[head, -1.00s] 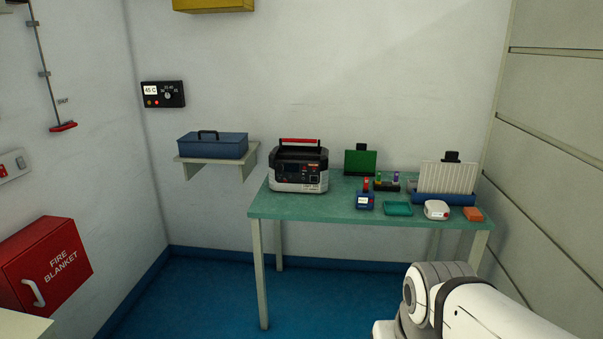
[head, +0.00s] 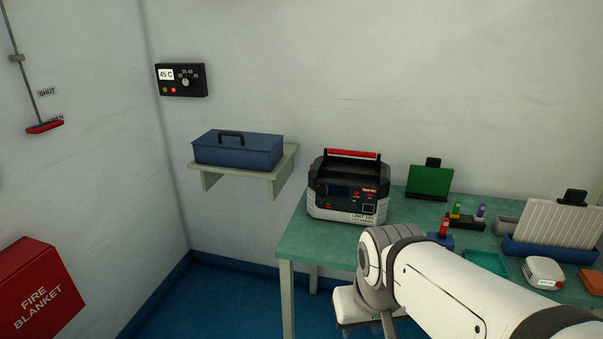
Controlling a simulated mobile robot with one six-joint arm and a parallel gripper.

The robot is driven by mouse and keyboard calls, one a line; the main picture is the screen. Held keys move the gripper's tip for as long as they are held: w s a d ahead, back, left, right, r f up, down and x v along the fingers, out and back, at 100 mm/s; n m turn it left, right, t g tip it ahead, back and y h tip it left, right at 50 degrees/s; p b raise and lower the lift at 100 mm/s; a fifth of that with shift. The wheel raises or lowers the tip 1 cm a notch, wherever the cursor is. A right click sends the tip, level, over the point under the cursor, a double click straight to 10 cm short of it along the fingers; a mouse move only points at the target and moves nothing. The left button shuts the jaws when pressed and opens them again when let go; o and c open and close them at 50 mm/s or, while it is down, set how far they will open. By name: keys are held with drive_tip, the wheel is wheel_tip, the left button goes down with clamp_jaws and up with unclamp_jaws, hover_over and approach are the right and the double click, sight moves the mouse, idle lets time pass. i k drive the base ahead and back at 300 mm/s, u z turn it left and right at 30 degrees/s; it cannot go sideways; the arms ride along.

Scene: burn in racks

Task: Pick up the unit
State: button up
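The unit (head: 349,187) is a black and light grey box with a red-topped carry handle and a label on its front reading "UNIT". It stands upright on the left end of the green table (head: 306,244) in the head view. My white arm reaches in from the lower right, in front of the table. The arm's end is low at the bottom, below and in front of the unit and apart from it. My gripper's fingers do not show.
A blue toolbox (head: 239,150) sits on a wall shelf (head: 278,176) left of the table. A green panel (head: 429,182), a small block with colored pegs (head: 465,221), a teal tray (head: 486,262) and a white rack (head: 553,222) occupy the table's right. A red fire blanket box (head: 38,295) is at left.

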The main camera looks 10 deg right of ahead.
sight(330, 195)
drive_tip(key=u, duration=0.15)
drive_tip(key=i, duration=1.45)
drive_tip(key=u, duration=0.2)
